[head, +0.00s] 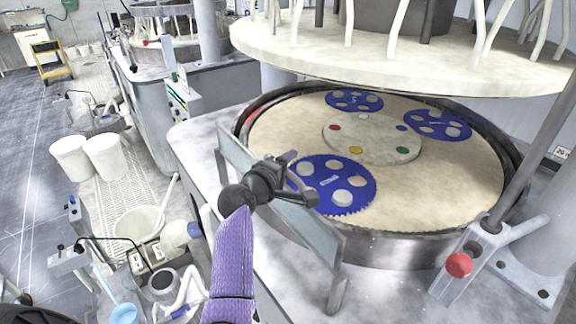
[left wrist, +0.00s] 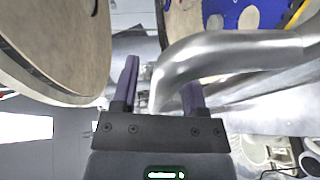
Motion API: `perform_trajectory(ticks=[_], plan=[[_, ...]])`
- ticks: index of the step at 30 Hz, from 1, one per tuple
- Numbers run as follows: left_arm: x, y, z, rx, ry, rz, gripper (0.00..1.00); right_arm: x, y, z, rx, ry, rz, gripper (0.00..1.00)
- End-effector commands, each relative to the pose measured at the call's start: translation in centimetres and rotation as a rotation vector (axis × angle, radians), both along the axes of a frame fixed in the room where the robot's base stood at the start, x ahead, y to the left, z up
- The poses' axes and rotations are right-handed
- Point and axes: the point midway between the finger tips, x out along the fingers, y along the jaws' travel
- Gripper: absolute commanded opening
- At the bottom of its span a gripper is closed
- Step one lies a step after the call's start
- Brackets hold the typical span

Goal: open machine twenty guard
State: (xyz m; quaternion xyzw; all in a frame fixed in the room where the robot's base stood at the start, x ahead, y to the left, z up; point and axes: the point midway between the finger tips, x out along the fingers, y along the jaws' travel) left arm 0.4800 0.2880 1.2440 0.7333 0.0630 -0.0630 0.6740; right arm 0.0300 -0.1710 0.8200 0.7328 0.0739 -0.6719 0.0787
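The guard (head: 318,228) is a low, clear panel in a grey frame, standing upright along the front left edge of the round platen table. My left gripper (head: 300,178), on a purple-sleeved arm, is at the guard's upper edge and hides part of it. In the left wrist view, a bent silver tube (left wrist: 205,55) passes at the purple fingers (left wrist: 161,88). The fingers are spread apart, with a gap beside the left one; the tube hides the tip of the right one. I cannot tell whether the tube is touched. My right gripper is out of view.
The platen (head: 455,185) holds several blue toothed carriers (head: 335,182). A large upper plate (head: 400,62) hangs above it. A red knob (head: 459,265) is at the front right. A tag reading "20" (head: 563,152) is at the right edge. White buckets (head: 105,157) stand left.

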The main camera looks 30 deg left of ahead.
Motion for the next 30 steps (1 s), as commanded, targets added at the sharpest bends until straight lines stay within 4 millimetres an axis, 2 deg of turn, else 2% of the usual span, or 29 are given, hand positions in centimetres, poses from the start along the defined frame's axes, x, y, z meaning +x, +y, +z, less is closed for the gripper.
perform_trajectory(ticks=[1,6,8,30], plan=[[-0.01,0.00,0.00,0.000,0.000,0.000,0.45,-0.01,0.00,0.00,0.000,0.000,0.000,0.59],[-0.02,-0.01,-0.01,0.000,0.000,0.000,0.09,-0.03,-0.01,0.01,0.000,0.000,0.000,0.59],[-0.02,-0.01,-0.02,0.000,0.000,0.000,0.00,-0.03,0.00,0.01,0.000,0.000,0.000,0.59],[-0.04,-0.05,-0.12,-0.001,0.003,-0.002,0.00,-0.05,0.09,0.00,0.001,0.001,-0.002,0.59]])
